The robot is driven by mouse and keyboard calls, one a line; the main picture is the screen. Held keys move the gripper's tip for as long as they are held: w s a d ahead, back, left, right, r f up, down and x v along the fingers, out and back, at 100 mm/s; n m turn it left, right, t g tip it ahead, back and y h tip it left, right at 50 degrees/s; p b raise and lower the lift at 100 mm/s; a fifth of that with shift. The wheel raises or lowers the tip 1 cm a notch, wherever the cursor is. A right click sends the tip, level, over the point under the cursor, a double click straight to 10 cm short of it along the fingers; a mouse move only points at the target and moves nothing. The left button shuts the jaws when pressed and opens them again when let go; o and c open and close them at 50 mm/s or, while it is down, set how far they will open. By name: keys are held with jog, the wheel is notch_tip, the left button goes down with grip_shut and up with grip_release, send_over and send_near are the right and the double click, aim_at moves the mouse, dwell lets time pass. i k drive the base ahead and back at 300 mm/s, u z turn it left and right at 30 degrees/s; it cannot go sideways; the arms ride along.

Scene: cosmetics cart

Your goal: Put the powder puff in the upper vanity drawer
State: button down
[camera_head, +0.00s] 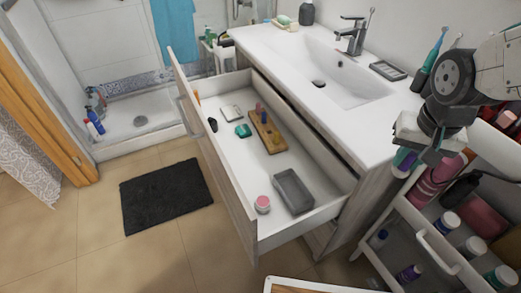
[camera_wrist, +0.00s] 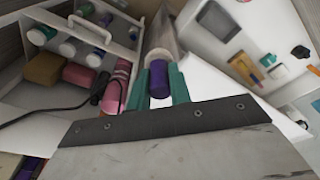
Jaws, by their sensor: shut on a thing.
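My gripper (camera_wrist: 157,88) is shut on a short purple cylindrical thing (camera_wrist: 159,72). It stands between the green fingers in the wrist view. I cannot tell for sure whether it is the powder puff. In the head view my gripper (camera_head: 405,162) is at the right, above the cart's edge, beside the vanity; its held thing is small and partly hidden there. The upper vanity drawer (camera_head: 222,180) is pulled wide open, left of my gripper. It holds a pink jar (camera_head: 262,204), a grey tray (camera_head: 293,191), a wooden board (camera_head: 270,139) and several small things.
A white cart (camera_head: 437,245) full of bottles and boxes stands at the right. The vanity top (camera_head: 287,54) with its sink and tap lies behind the drawer. The drawer floor has bare room between its contents. A dark mat (camera_head: 166,195) lies on the floor.

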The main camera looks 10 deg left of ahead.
aim_at(249, 183)
jog(key=k, duration=0.85)
